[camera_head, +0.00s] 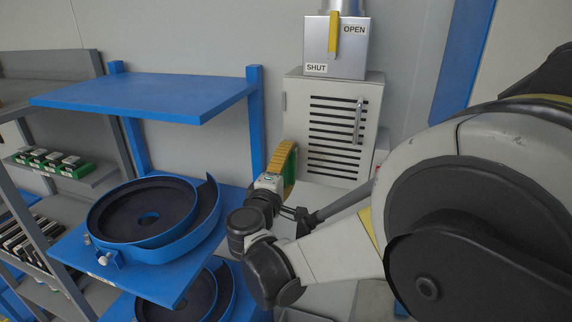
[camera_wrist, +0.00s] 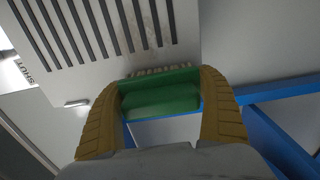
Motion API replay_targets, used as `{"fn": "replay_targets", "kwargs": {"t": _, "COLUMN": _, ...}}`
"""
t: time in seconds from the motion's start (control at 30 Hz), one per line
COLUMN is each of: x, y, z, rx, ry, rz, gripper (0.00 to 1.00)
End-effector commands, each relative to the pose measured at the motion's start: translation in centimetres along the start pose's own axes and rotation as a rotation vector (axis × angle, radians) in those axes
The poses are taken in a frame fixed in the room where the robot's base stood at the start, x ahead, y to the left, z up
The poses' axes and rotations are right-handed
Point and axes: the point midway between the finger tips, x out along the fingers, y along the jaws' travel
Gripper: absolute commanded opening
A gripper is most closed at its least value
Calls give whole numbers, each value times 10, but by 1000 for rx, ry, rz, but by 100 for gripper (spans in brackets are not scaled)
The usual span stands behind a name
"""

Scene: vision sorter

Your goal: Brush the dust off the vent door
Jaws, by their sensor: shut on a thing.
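The vent door (camera_head: 333,140) is a pale grey panel with dark horizontal slots and an upright handle on its right side. It looks shut. It also fills the upper part of the wrist view (camera_wrist: 55,75). My gripper (camera_wrist: 160,85), with yellow ribbed fingers, is shut on a green brush (camera_wrist: 162,100). Tan bristles show at the brush's far edge, toward the door; I cannot tell whether they touch it. In the head view my gripper (camera_head: 282,165) is just left of the door, hiding most of the brush.
A box with a yellow lever (camera_head: 333,36) and SHUT and OPEN labels stands above the vent cabinet. Left of my gripper are a blue shelf (camera_head: 150,95) and a blue-rimmed round bowl feeder (camera_head: 155,218). A grey rack (camera_head: 60,255) with small parts stands at far left.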

Motion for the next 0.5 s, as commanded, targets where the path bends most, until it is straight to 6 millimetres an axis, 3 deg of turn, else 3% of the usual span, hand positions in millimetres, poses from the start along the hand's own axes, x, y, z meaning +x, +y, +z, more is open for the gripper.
{"fn": "replay_targets", "kwargs": {"t": 0.5, "x": 11, "y": 0, "z": 0, "rx": 0, "ry": -1, "rz": 0, "gripper": 54}}
